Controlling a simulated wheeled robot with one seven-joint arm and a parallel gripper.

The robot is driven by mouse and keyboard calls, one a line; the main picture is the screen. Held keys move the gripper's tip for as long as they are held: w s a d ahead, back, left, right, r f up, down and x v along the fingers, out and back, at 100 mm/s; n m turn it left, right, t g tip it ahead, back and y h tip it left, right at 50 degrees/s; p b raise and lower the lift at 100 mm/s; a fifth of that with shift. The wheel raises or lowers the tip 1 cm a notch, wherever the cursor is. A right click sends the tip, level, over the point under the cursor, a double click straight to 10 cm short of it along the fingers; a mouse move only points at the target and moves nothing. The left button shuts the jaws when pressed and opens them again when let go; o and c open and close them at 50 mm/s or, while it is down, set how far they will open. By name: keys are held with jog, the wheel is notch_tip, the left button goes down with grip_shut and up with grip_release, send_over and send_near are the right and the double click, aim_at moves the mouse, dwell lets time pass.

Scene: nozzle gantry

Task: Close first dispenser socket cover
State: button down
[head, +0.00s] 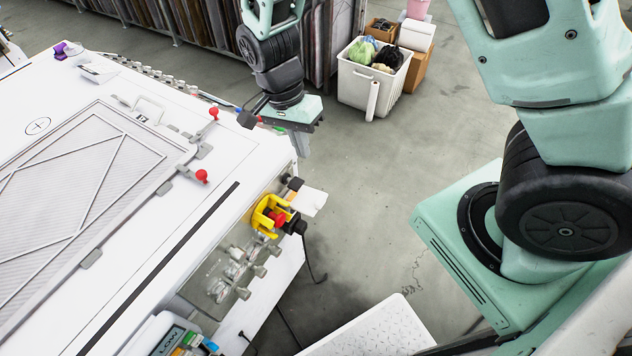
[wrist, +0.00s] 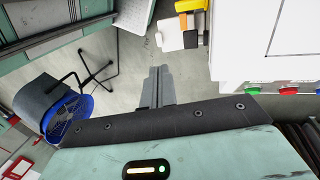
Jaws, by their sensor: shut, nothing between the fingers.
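My gripper (head: 303,150) hangs past the far end of the white machine in the head view, its narrow grey fingers pointing down. In the wrist view the fingers (wrist: 157,88) are together and empty, pointing towards the yellow and orange fittings at the machine's edge. A white flap (head: 309,201) sticks out sideways from the machine's side, beside a yellow guard (head: 267,214) with a red knob. The flap looks like an open cover, but I cannot tell which socket it belongs to. The fingers are apart from it.
The white machine (head: 130,270) fills the left, with clear fittings (head: 232,272) on its side. Red and green buttons (wrist: 270,90) show on its end. A white bin (head: 365,85) stands behind. Open floor lies right of the machine.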

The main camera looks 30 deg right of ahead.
aim_at(318, 198)
jog(key=p+x, duration=0.1)
jog(key=x, duration=0.6)
jog(key=p+x, duration=0.1)
jog(key=x, duration=0.6)
jog(key=shift+w+d+f, duration=0.1)
jog(key=shift+d, duration=0.1)
jog(key=shift+f, duration=0.15)
